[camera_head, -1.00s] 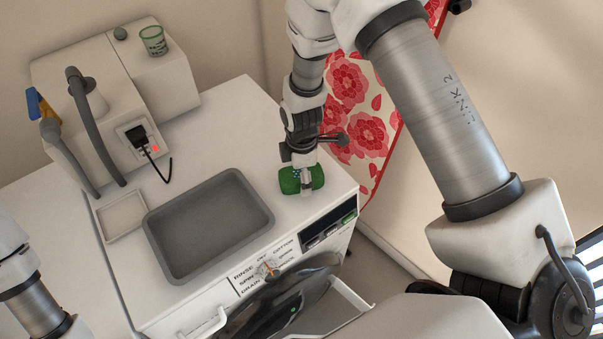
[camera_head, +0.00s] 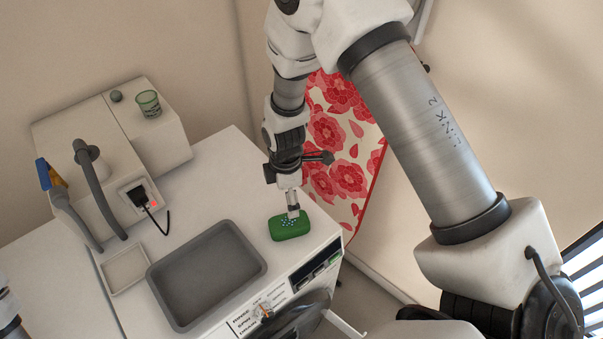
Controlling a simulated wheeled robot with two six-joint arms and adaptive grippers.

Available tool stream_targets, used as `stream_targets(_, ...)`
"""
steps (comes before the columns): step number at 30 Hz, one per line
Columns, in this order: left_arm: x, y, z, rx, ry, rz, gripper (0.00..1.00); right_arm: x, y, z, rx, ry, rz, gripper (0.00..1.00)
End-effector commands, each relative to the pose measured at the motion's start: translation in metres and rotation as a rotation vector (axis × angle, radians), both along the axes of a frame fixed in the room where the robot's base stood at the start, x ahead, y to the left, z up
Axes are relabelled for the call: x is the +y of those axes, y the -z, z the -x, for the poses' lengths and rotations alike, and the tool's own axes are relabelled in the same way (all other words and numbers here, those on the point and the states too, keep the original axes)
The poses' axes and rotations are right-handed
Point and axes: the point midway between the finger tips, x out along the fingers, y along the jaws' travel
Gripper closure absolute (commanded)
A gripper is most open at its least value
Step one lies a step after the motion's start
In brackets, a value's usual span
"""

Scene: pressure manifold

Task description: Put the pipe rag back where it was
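A green block-like thing (camera_head: 290,226) with white specks on top rests on the right part of the white machine's top (camera_head: 215,185). I cannot tell whether it is the pipe rag. My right gripper (camera_head: 293,213) points down at it, with its tips at or just above its upper face. The fingers are small and seen narrow, so their gap and any grip are unclear. A blue and yellow piece (camera_head: 50,175) sits at the upper end of a grey pipe at the left. Only a bit of my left arm shows at the left edge; its gripper is out of view.
A grey tray (camera_head: 207,275) is on the machine top, left of the green thing, with a small pale tray (camera_head: 124,270) beside it. A plug with a cable (camera_head: 150,200) and a green cup (camera_head: 149,104) are farther back. A red flowered cloth (camera_head: 345,140) hangs behind my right arm.

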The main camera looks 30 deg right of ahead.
Motion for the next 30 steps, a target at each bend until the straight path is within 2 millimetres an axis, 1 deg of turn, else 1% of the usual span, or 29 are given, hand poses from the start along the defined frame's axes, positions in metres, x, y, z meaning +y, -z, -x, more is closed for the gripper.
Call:
stream_targets(2, 0.0, 0.001, 0.0, 0.0, 0.0, 0.0, 0.69, 0.0, 0.001, 0.001, 0.001, 0.002, 0.0, 0.15)
stream_targets(4, 0.0, 0.002, 0.0, 0.001, 0.0, 0.0, 0.69, -0.001, 0.009, 0.006, 0.003, 0.033, 0.001, 0.15)
stream_targets(5, 0.0, 0.002, 0.0, 0.001, 0.0, 0.0, 0.69, -0.002, 0.015, 0.011, 0.006, 0.065, 0.002, 0.15)
stream_targets(7, 0.0, 0.002, 0.0, 0.001, 0.0, 0.0, 0.69, -0.005, 0.039, 0.033, 0.012, 0.192, 0.005, 0.15)
stream_targets(8, 0.0, 0.002, 0.0, 0.001, 0.0, 0.0, 0.69, -0.006, 0.052, 0.046, 0.014, 0.268, 0.008, 0.15)
stream_targets(9, 0.0, 0.002, 0.0, 0.001, 0.0, 0.0, 0.69, -0.008, 0.069, 0.067, 0.017, 0.386, 0.011, 0.15)
stream_targets(11, 0.0, 0.002, 0.0, 0.001, 0.0, 0.0, 0.69, -0.011, 0.094, 0.103, 0.02, 0.586, 0.015, 0.15)
stream_targets(12, 0.0, 0.002, 0.0, 0.001, 0.0, 0.0, 0.69, -0.012, 0.107, 0.127, 0.02, 0.723, 0.015, 0.15)
stream_targets(15, 0.0, 0.001, 0.0, 0.0, 0.0, 0.0, 0.69, -0.014, 0.126, 0.182, 0.018, 1.034, 0.013, 0.15)
stream_targets(18, 0.0, 0.001, 0.0, 0.0, 0.0, 0.0, 0.69, -0.014, 0.132, 0.216, 0.015, 1.25, 0.006, 0.15)
stream_targets(21, 0.0, 0.001, 0.0, 0.001, 0.0, 0.0, 0.69, -0.014, 0.133, 0.228, 0.01, 1.347, -0.001, 0.15)
stream_targets(27, 0.0, 0.001, 0.0, 0.0, 0.0, 0.0, 0.69, -0.014, 0.133, 0.228, 0.005, 1.36, -0.005, 0.15)
stream_targets(28, 0.0, 0.002, 0.0, 0.0, 0.0, 0.0, 0.69, -0.014, 0.133, 0.227, 0.005, 1.36, -0.005, 0.04)
stream_targets(29, 0.0, 0.003, 0.0, 0.0, 0.0, 0.0, 0.69, -0.014, 0.135, 0.227, 0.005, 1.36, -0.004, 0.0)
stream_targets(30, 0.0, 0.007, 0.0, 0.0, 0.0, 0.0, 0.69, -0.015, 0.14, 0.227, 0.006, 1.365, 0.001, 0.0)
